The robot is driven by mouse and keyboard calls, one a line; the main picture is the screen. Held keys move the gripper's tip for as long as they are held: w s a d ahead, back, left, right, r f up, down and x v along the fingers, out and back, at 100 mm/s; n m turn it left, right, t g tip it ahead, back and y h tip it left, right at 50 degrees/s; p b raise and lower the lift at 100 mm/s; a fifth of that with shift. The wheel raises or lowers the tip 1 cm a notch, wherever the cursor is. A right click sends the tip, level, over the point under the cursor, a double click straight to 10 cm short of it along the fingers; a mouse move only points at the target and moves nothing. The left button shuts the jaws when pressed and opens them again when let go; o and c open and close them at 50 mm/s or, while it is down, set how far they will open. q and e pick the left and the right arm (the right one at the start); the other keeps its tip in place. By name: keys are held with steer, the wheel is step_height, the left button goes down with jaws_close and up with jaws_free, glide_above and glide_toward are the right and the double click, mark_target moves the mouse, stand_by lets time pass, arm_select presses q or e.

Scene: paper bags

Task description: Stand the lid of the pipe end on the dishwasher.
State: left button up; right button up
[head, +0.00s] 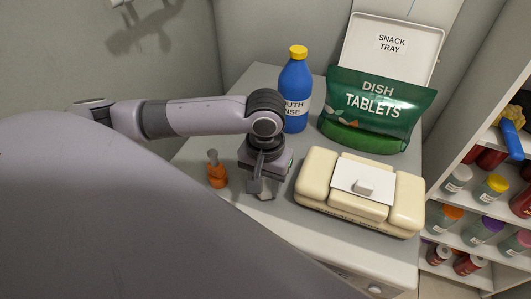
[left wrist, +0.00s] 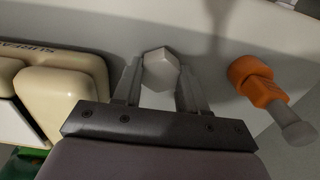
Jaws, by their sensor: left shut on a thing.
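My left gripper (head: 262,193) points down over the grey-white top. It is shut on a small pale hexagonal piece, probably the lid (left wrist: 159,70), which sits between its two fingers in the left wrist view. In the head view only a bit of this lid (head: 266,196) shows below the fingers. An orange fitting with a grey stem, probably the pipe end (head: 217,176), stands left of the gripper, apart from it. The pipe end also shows at right in the left wrist view (left wrist: 258,84). I cannot tell surely which surface is the dishwasher. My right gripper is not in view.
A cream pack (head: 318,178) with a white plate and knob lies close right of the gripper. A blue bottle (head: 295,92), a green dish tablets bag (head: 372,112) and a snack tray (head: 420,38) stand behind. Shelves (head: 455,215) with jars stand at right.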

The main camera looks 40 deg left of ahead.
mark_target(265, 185)
arm_select(q)
steer(key=shift+f, duration=0.35)
steer(key=o, duration=1.2)
steer(key=shift+o, duration=0.2)
steer(key=shift+r, duration=2.5)
step_height(265, 185, up, 7)
